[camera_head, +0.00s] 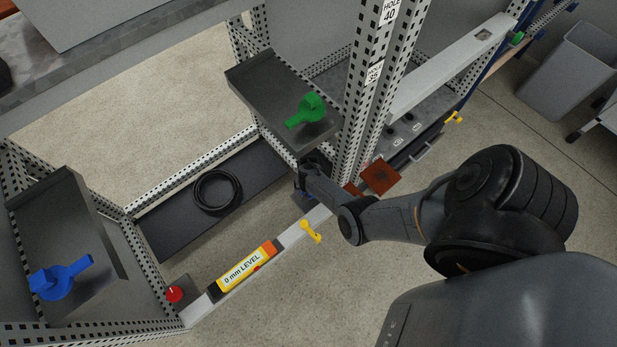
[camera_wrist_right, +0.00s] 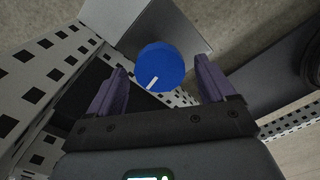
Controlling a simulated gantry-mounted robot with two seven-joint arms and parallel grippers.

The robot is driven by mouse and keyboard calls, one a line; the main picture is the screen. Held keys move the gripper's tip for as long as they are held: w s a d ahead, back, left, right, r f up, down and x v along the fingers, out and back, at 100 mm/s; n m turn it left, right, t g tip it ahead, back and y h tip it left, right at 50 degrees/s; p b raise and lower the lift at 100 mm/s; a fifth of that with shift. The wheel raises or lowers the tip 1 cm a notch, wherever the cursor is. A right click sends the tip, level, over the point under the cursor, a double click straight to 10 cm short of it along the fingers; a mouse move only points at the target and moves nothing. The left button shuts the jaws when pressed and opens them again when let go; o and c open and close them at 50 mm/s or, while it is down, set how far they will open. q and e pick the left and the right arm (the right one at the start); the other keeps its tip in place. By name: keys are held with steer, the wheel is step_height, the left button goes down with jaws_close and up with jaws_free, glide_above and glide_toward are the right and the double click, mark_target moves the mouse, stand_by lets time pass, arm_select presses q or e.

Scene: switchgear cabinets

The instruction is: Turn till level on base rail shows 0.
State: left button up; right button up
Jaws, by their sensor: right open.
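The base rail (camera_head: 292,232) runs diagonally across the floor of the cabinet frame in the head view. A yellow level (camera_head: 242,268) lies on it, labelled "0 mm LEVEL". A red knob (camera_head: 174,293) with a white mark is at the rail's left end. My right gripper (camera_head: 304,188) is low at the rail's far right end, partly hidden by its own arm. In the right wrist view, a blue round knob (camera_wrist_right: 160,66) with a white pointer line sits between the open purple fingers, with gaps on both sides. My left gripper is not in view.
A dark shelf with a green clamp-like part (camera_head: 306,110) stands just above my right gripper. Perforated uprights (camera_head: 372,90) rise close to its right. A blue part (camera_head: 60,277) sits on the left shelf. A black cable coil (camera_head: 217,191) lies on a dark panel behind the rail.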

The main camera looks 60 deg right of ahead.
steer(key=shift+r, duration=0.1)
step_height(320, 180, up, 11)
steer(key=p, duration=0.8)
steer(key=shift+f, duration=0.2)
